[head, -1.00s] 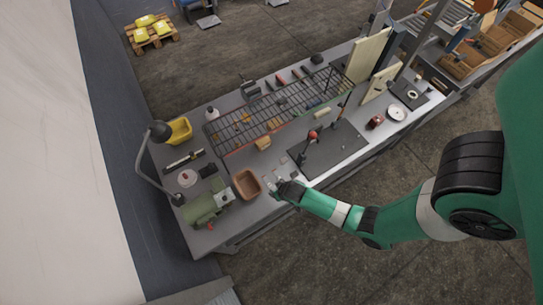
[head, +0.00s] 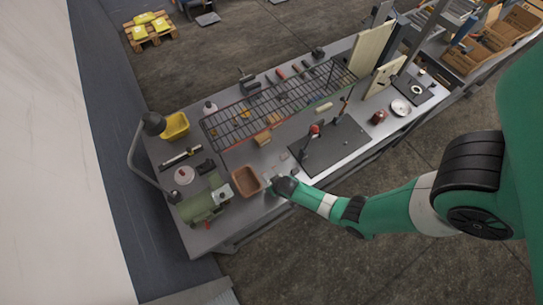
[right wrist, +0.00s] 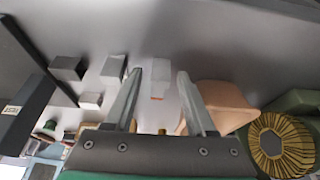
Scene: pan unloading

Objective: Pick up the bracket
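My right gripper (head: 268,181) is over the front of the bench, just right of the brown pan (head: 246,181). In the right wrist view the gripper (right wrist: 160,74) is open, with its two fingers apart. A pale block-like part (right wrist: 157,78) with a small orange mark shows between the fingers; I cannot tell whether it is the bracket or whether the fingers touch it. To its left lie a dark grey block (right wrist: 68,68), a light grey block (right wrist: 113,66) and a smaller block (right wrist: 91,100). The pan (right wrist: 228,100) shows at right, partly behind a finger. My left gripper is not in view.
A wire rack (head: 280,103) stands along the middle of the bench. A dark mat (head: 322,148) lies to the right, with a red-topped upright tool (head: 314,130) on it. A green machine (head: 203,205), a lamp (head: 153,124) and a yellow bin (head: 175,126) stand at left.

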